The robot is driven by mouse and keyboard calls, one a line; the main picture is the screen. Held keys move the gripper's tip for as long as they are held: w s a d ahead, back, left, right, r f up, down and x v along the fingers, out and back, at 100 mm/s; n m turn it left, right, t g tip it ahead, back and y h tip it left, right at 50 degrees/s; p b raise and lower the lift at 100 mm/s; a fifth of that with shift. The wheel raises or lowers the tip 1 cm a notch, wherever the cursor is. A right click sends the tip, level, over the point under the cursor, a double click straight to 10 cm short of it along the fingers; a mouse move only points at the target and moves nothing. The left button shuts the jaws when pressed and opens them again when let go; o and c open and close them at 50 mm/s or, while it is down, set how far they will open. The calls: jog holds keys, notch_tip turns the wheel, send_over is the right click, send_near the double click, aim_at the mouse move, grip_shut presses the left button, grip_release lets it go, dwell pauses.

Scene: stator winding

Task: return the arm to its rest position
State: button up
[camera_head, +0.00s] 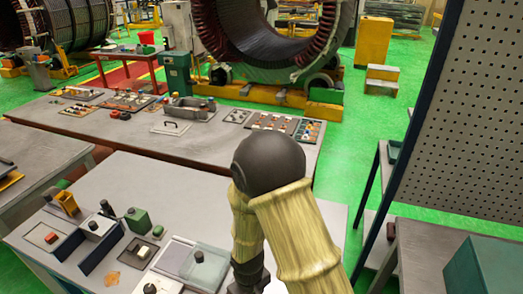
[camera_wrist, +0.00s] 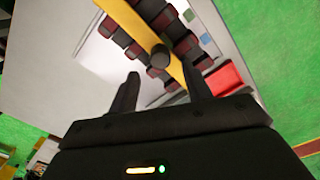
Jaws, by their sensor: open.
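My gripper (camera_wrist: 160,70) shows in the wrist view with its two dark fingers spread apart. Nothing is between the fingertips that I can tell as held. In the head view my arm is bent, with a dark round joint above pale yellow links, over the right part of the near grey table (camera_head: 130,180). A dark end part of the arm reaches the bottom edge there, and its fingers are not clear. Beyond the fingers in the wrist view are a yellow bar (camera_wrist: 180,62), several dark and red blocks (camera_wrist: 118,30) and a red object (camera_wrist: 228,80).
Trays, a green block (camera_head: 138,220) and small parts fill the near table's left and front. A second bench (camera_head: 60,115) with parts stands behind. A perforated panel (camera_head: 470,110) rises at the right. Green floor (camera_head: 375,110) is open between. A large stator (camera_head: 265,40) stands at the back.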

jog(key=s+d+r+m+t+b, duration=0.1)
jog(key=d+r+m, duration=0.7)
jog(key=d+r, duration=0.8)
jog(key=shift+s+d+r+t+b, duration=0.2)
jog(key=shift+d+t+b, duration=0.4)
jog(key=shift+d+t, duration=0.25)
jog(key=shift+w, duration=0.1)
dwell(0.5)
